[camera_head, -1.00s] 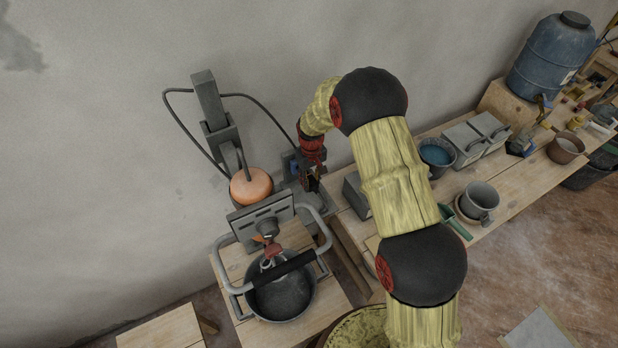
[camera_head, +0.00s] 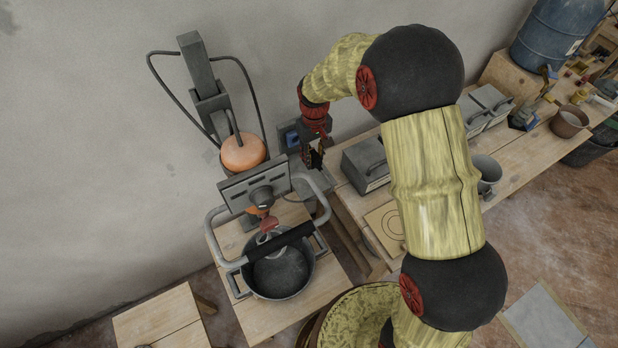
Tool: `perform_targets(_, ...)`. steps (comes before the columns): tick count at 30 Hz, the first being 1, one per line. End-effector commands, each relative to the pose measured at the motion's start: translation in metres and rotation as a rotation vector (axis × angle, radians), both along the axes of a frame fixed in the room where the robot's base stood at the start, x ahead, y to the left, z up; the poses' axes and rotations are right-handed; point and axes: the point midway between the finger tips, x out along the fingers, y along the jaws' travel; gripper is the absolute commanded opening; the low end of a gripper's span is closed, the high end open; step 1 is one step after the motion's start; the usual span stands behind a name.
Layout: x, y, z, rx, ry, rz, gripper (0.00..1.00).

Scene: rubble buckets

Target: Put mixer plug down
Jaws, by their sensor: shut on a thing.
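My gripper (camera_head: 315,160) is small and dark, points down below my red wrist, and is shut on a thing. That thing is too small and dark to make out clearly; I take it as the mixer plug. The gripper is just right of a grey box with a blue socket-like part (camera_head: 291,138) near the wall. The mixer (camera_head: 243,155) stands to the left, with an orange rounded motor, a grey column and a black cable looping around it. Its grey handle frame and whisk hang over a dark bucket (camera_head: 281,276) on a wooden bench.
A grey lidded box (camera_head: 366,166) stands on the wooden workbench (camera_head: 522,148) right of my gripper. A grey cup (camera_head: 487,172), a brown pot (camera_head: 570,121) and a blue barrel (camera_head: 556,38) are farther right. My arm hides part of the workbench.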

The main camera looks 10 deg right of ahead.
Motion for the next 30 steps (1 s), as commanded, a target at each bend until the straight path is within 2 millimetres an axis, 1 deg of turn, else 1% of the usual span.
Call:
perform_targets(1, -0.012, -0.002, -0.001, 0.0, -0.001, 0.0, 0.0)
perform_targets(3, -0.027, -0.005, -0.001, 0.0, 0.0, 0.0, 0.0)
perform_targets(9, -0.067, -0.013, -0.006, 0.0, 0.0, 0.0, 0.0)
perform_targets(12, -0.082, -0.016, -0.012, -0.001, 0.002, 0.0, 0.0)
perform_targets(15, -0.087, -0.017, -0.018, 0.0, 0.001, 0.0, 0.0)
perform_targets(17, -0.084, -0.017, -0.021, 0.0, 0.0, 0.0, 0.0)
perform_targets(20, -0.071, -0.014, -0.028, 0.0, 0.001, -0.001, 0.0)
perform_targets(30, -0.005, -0.002, -0.058, 0.0, 0.001, -0.001, 0.0)
